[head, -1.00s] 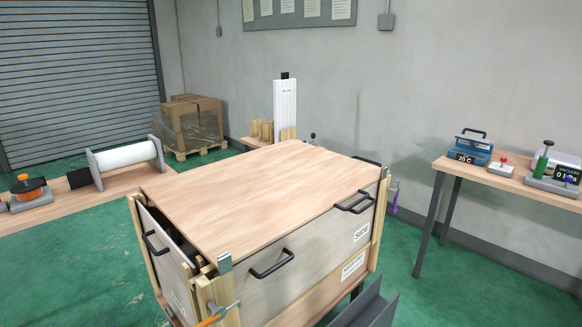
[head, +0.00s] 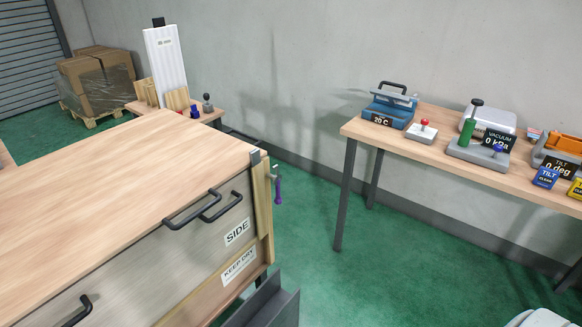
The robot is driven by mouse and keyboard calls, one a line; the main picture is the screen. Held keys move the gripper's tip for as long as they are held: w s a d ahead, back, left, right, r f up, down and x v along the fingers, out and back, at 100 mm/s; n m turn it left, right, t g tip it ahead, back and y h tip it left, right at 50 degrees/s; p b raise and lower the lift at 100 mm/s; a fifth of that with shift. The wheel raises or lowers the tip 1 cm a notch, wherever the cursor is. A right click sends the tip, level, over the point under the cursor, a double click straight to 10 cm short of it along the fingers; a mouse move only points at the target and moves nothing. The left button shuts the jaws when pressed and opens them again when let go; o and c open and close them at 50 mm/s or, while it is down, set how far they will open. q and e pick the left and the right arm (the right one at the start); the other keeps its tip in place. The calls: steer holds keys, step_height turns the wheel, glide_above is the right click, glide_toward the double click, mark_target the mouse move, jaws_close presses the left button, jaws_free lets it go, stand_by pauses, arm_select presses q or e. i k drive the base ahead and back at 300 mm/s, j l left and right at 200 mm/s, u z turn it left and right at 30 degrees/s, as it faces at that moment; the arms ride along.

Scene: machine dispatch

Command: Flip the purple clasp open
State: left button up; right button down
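The purple clasp (head: 278,191) is on the right corner of the large wooden crate (head: 185,262). Its purple handle hangs down beside the corner post, below a small metal fitting. It is small in the view, and I cannot tell for sure whether it is latched. The crate has a flat wooden top and grey side panels with black handles. Neither of my grippers shows in the head view.
A side table (head: 346,130) at the right holds a blue device (head: 388,108), a red-button box (head: 422,131), a green-handled vacuum unit (head: 482,150) and an orange tilt device (head: 560,155). Green floor (head: 330,280) is open between crate and table. A grey channel (head: 268,304) stands by the crate's lower corner.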

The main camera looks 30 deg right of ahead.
mark_target(278, 178)
steer(key=i+l, duration=0.15)
steer(key=l, duration=0.25)
steer(key=i+l+u, duration=0.1)
steer(key=l, duration=0.25)
steer(key=i+l, duration=0.25)
steer(key=l, duration=0.15)
steer(key=i+l+u, duration=0.1)
steer(key=l, duration=0.25)
steer(key=i+l, duration=0.2)
steer(key=l, duration=0.2)
steer(key=i+l+u, duration=0.1)
steer(key=l, duration=0.3)
steer(key=k+l, duration=0.2)
